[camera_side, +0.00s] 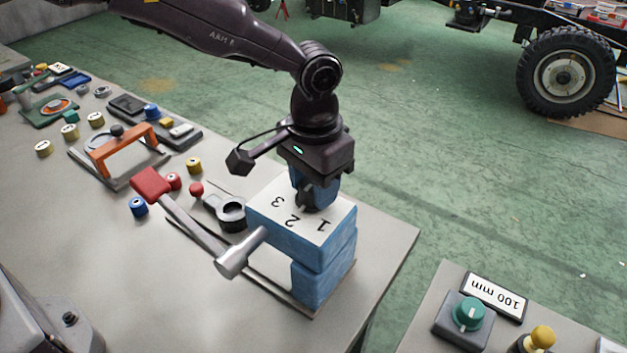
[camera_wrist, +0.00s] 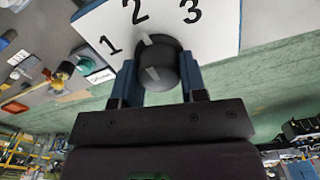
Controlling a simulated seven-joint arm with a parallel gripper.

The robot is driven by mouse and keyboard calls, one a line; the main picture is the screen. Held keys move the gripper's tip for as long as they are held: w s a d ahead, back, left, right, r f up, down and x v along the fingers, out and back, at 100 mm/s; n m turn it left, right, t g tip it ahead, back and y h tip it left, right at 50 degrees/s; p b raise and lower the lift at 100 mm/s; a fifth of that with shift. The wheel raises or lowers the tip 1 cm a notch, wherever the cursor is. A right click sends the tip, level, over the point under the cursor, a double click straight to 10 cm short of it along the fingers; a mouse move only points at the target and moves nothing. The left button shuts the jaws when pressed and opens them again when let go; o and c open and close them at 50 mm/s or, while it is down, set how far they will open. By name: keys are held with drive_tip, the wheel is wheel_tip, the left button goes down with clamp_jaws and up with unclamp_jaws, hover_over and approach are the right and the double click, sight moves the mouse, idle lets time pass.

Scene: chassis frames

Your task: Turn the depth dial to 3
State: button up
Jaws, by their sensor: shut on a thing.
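The depth dial (camera_wrist: 157,62) is a black round knob on a white plate (camera_wrist: 210,40) marked 1, 2 and 3. In the side view the plate (camera_side: 266,212) tops a blue block (camera_side: 322,285) near the bench's right edge. My gripper (camera_side: 315,200) points down from above, shut on the dial. In the wrist view its two blue fingers (camera_wrist: 157,80) stand on either side of the knob. A pale line on the knob points roughly towards the 2. The fingers mostly hide the dial in the side view.
A second table holds a green knob (camera_side: 468,313) and a "100 mm" sign (camera_side: 495,297).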

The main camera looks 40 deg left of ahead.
drive_tip(key=m, duration=0.4)
drive_tip(key=shift+r+m, duration=0.1)
drive_tip(key=shift+m, duration=0.2)
drive_tip(key=m, duration=0.4)
drive_tip(key=shift+s+d+m, duration=0.1)
drive_tip(key=shift+d+m, duration=0.05)
drive_tip(key=shift+m, duration=0.15)
drive_tip(key=o, duration=0.9)
drive_tip(key=shift+o, duration=0.2)
wheel_tip(320, 180, up, 13)
idle(0.3)
